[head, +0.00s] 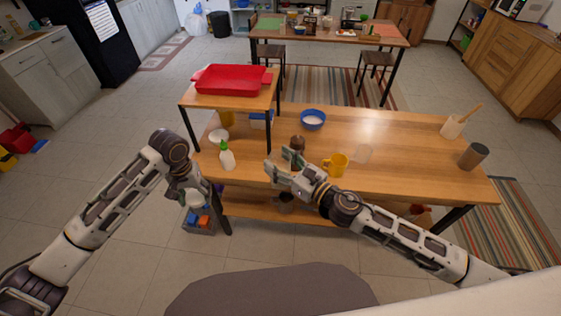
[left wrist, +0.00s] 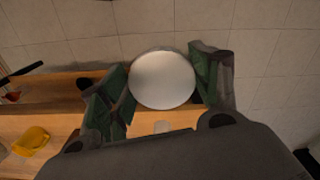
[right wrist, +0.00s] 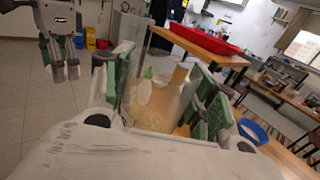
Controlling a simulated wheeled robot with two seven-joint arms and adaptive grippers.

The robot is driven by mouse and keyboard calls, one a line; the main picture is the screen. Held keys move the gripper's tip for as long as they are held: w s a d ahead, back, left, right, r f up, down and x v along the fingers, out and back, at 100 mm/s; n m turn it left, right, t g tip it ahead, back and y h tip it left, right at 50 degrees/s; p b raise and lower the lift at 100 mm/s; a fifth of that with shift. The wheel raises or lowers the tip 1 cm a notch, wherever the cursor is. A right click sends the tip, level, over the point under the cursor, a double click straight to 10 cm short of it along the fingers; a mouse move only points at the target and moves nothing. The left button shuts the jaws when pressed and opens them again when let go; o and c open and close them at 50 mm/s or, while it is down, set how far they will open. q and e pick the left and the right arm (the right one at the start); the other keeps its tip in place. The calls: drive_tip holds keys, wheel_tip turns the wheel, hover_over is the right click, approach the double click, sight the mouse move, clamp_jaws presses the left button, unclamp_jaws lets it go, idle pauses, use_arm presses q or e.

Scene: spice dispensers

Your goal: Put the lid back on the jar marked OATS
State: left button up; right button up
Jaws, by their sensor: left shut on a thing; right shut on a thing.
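My left gripper (head: 196,200) is shut on a round pale lid, seen as a disc (left wrist: 163,80) between its fingers in the left wrist view. It is off the left front of the table, above the floor. My right gripper (head: 272,172) is shut on a clear jar (right wrist: 152,118) with pale flaky contents at its bottom, best seen in the right wrist view. That gripper is over the table's front edge. The jar's marking cannot be read, and the jar is hard to make out in the head view. Lid and jar are apart.
The wooden table (head: 400,130) carries a green-tipped bottle (head: 227,157), a yellow mug (head: 336,165), a blue bowl (head: 313,119), a brown container (head: 297,143) and a dark cylinder (head: 473,156). A red tray (head: 232,80) is on the raised shelf. The table's right part has free room.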

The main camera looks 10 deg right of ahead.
use_arm(q)
drive_tip(key=shift+w+r, duration=0.3)
drive_tip(key=shift+r, duration=0.05)
drive_tip(key=w+d+r+m, duration=0.1)
drive_tip(key=w+d+r, duration=0.25)
drive_tip(key=r, duration=0.45)
drive_tip(key=w+d+r+m, duration=0.1)
drive_tip(key=w+d+r, duration=0.2)
drive_tip(key=d+r, duration=0.35)
drive_tip(key=w+d+r, duration=0.3)
drive_tip(key=w+r, duration=0.1)
drive_tip(key=r, duration=0.6)
drive_tip(key=s+d+r+m, duration=0.3)
drive_tip(key=d+r, duration=0.3)
drive_tip(key=d, duration=0.6)
drive_tip(key=s+d+f+m, duration=0.1)
drive_tip(key=s+d+f, duration=0.1)
drive_tip(key=s+f, duration=0.5)
drive_tip(key=shift+s+f, duration=0.15)
drive_tip(key=shift+f, duration=0.05)
